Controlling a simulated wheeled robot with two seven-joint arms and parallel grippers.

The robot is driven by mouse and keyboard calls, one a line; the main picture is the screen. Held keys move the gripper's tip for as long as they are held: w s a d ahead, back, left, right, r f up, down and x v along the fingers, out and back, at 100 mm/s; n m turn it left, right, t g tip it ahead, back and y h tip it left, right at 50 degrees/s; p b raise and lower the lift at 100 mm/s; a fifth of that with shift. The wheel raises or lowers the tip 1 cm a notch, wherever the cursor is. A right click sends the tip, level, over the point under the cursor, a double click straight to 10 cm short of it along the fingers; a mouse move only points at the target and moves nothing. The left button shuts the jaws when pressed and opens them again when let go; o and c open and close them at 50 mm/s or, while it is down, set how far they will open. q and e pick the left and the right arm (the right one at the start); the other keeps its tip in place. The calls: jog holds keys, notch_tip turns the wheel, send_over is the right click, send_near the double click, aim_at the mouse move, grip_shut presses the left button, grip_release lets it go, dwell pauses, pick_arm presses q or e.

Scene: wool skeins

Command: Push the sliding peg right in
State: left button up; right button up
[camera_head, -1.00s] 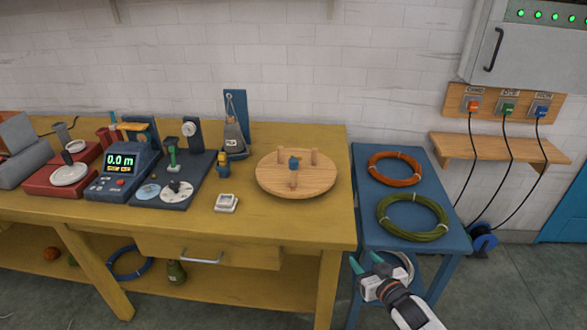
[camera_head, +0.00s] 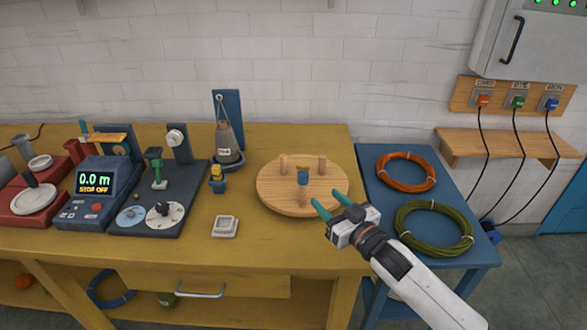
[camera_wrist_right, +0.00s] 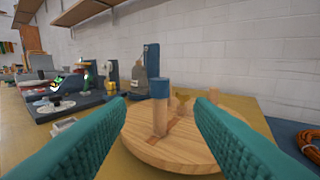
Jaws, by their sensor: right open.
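A round wooden board (camera_head: 275,199) lies on the yellow table, with several upright wooden pegs on it. One peg (camera_head: 303,196) stands at the near side; in the right wrist view this peg (camera_wrist_right: 160,119) has a blue top and stands at a darker slot in the board (camera_wrist_right: 135,124). My right gripper (camera_head: 329,202) is open and empty at the board's near right edge. In the right wrist view its teal fingers (camera_wrist_right: 165,118) spread wide with the blue-topped peg showing between them, farther ahead. My left gripper is not in view.
A small white square dish (camera_head: 225,227) sits left of the board. A dark stand with dials (camera_head: 150,222) and a meter reading 0.0 m (camera_head: 92,182) stand farther left. A blue side table (camera_head: 379,210) with orange (camera_head: 405,172) and green coils (camera_head: 433,228) lies right.

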aim_at(306, 180)
jog(key=x, duration=0.5)
jog(key=shift+a+r, duration=0.1)
jog(key=shift+r, duration=0.15)
jog(key=x, duration=0.4)
jog(key=shift+w+a+f, duration=0.15)
jog(key=shift+w, duration=0.1)
jog(key=shift+b+x, duration=0.3)
jog(key=shift+x, duration=0.45)
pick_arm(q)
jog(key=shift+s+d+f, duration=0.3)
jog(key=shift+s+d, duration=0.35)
pick_arm(e)
grip_shut()
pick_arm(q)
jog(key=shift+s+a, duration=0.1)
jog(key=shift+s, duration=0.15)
